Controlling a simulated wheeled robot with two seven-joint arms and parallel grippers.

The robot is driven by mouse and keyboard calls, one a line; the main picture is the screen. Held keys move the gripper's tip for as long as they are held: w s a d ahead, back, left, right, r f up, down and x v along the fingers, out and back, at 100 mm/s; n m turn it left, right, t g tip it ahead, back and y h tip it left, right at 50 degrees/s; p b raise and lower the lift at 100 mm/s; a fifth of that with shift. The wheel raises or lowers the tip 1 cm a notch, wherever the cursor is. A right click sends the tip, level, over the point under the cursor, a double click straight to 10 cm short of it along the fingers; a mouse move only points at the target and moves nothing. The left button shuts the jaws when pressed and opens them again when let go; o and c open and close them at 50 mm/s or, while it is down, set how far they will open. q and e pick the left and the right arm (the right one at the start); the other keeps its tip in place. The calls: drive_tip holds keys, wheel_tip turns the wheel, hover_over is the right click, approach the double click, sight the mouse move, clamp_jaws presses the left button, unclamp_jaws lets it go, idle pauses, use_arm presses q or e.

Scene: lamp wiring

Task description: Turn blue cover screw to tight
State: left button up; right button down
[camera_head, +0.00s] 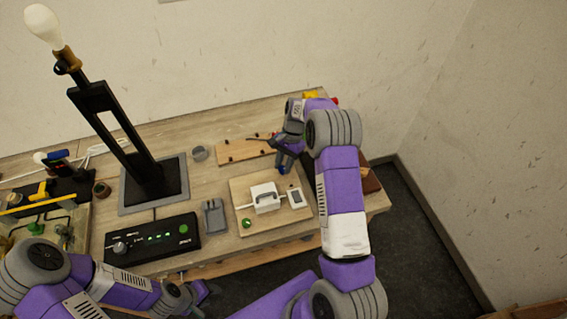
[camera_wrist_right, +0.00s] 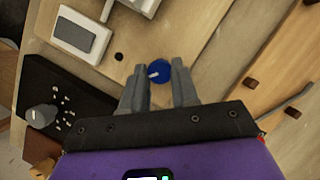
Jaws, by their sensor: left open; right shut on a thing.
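The blue cover screw (camera_wrist_right: 159,72) is a round blue knob with a white mark on its top. It sits between the fingertips of my right gripper (camera_wrist_right: 158,80), which is shut on it. In the head view my right gripper (camera_head: 286,160) reaches down at the back right of the light wooden board (camera_head: 240,187), and a bit of blue shows at its tips. The white cover with a handle (camera_head: 265,198) is on the board, left of the screw. My left gripper (camera_head: 198,294) is open and empty, low in front of the table, away from the board. I cannot tell how tight the screw is.
A black control box (camera_head: 152,240) and a lamp stand (camera_head: 150,180) are to the left. Another wooden strip (camera_head: 235,152) lies behind.

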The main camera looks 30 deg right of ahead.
idle(0.4)
drive_tip(key=c, duration=0.8)
unclamp_jaws()
drive_tip(key=shift+c, duration=0.2)
drive_tip(key=v, duration=0.7)
drive_tip(key=shift+r, duration=0.3)
drive_tip(key=shift+d, duration=0.1)
